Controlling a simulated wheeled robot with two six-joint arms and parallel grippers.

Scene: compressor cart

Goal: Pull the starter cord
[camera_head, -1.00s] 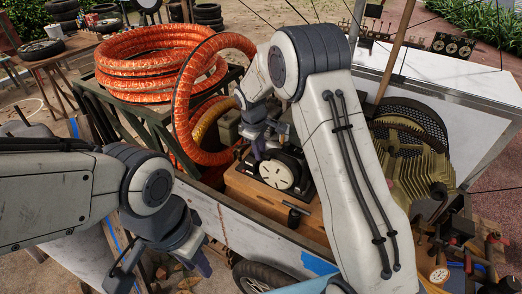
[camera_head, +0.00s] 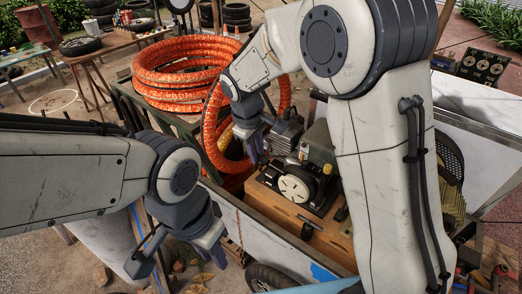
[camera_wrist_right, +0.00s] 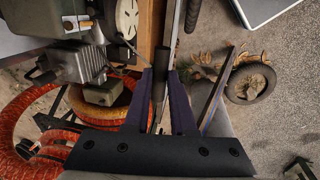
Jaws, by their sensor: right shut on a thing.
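The engine with its round white starter cover (camera_head: 295,188) sits on a wooden box on the cart. The cover also shows at the top of the right wrist view (camera_wrist_right: 127,16). My right gripper (camera_head: 254,148) is left of the engine, above the cart's edge. In the right wrist view its purple fingers (camera_wrist_right: 163,95) are shut on a dark starter handle (camera_wrist_right: 160,82). A thin cord (camera_wrist_right: 134,50) seems to run from the engine side to the handle. My left gripper (camera_head: 212,252) hangs low outside the cart; its finger gap is not clear.
Orange hose coils (camera_head: 180,75) lie on a dark frame behind and left of the engine. A black-handled part (camera_head: 306,230) sticks out of the wooden box (camera_head: 320,240). A wheel (camera_head: 265,278) is below the cart side. My right arm covers much of the cart.

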